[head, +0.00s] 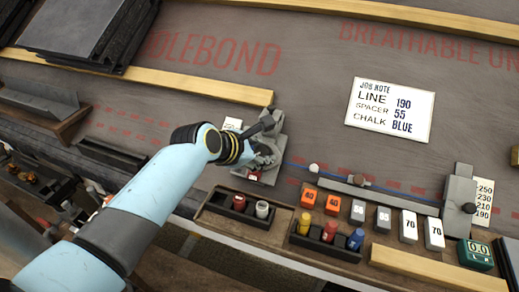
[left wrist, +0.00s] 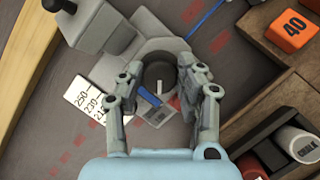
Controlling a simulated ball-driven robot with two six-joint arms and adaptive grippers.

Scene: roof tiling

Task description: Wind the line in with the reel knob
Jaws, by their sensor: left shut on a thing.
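The grey chalk-line reel (head: 268,152) sits on the roof board left of centre in the head view. My left gripper (head: 248,152) is at it, partly hiding it. In the left wrist view my left gripper (left wrist: 163,75) has a finger on each side of the dark round reel knob (left wrist: 160,66) and is shut on it. The blue line (head: 330,174) runs from the reel to the right, toward a grey upright block (head: 459,195). It also shows in the left wrist view (left wrist: 206,16). My right gripper is not in view.
A job note (head: 391,109) reads line 190, spacer 55, chalk blue. Near the front edge stand a tray with red, yellow and blue chalk bottles (head: 330,230), several numbered spacer blocks (head: 408,226) and a green display (head: 475,254). A wooden batten (head: 150,78) lies behind the reel.

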